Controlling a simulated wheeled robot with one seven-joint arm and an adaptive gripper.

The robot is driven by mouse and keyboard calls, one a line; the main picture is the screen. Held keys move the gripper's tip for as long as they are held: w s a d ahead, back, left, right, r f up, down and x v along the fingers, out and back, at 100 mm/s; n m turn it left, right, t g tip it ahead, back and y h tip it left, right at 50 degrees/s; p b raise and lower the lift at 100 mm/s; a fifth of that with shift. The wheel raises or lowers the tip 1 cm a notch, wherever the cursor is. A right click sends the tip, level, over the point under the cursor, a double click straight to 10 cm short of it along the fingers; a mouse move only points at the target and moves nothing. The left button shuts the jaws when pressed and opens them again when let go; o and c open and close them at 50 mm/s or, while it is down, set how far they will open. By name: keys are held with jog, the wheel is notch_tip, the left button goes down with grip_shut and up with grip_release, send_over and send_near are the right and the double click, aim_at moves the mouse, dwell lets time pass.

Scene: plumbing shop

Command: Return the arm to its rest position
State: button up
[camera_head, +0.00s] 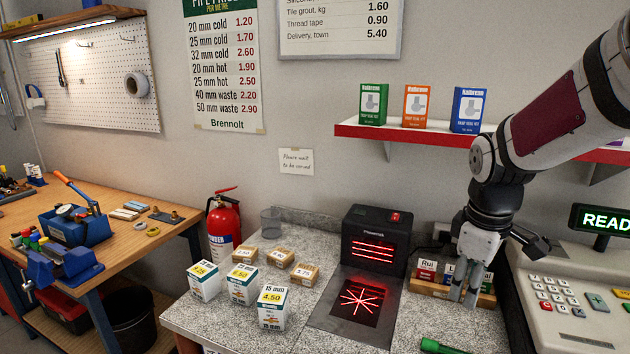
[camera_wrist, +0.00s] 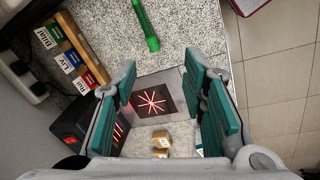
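My arm comes in from the upper right of the head view. My gripper (camera_head: 464,285) points down in front of the wooden card holder, at the right of the counter. In the wrist view my gripper (camera_wrist: 165,92) has its two teal-padded fingers wide apart, with nothing between them. Below it the counter and the scanner's red star pattern (camera_wrist: 151,101) show. I cannot tell its exact height above the counter.
The black scanner (camera_head: 376,240) stands left of my gripper, the cash register (camera_head: 570,300) right. The wooden holder (camera_head: 425,288) is behind it, a green torch (camera_head: 440,347) at the front. Several small boxes (camera_head: 272,307) stand left. A red shelf (camera_head: 435,136) is near my arm.

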jog(key=s+a+r+m+t, duration=0.2)
jog(key=s+a+r+m, duration=0.2)
jog(key=s, duration=0.5)
jog(key=s+a+r+m+t+y, duration=0.1)
jog(key=s+a+r+m, duration=0.3)
jog(key=s, duration=0.5)
jog(key=shift+s+a+r+m+t, duration=0.15)
jog(key=shift+s+r+m+t, duration=0.05)
jog(key=shift+s+m+t, duration=0.2)
jog(key=shift+w, duration=0.1)
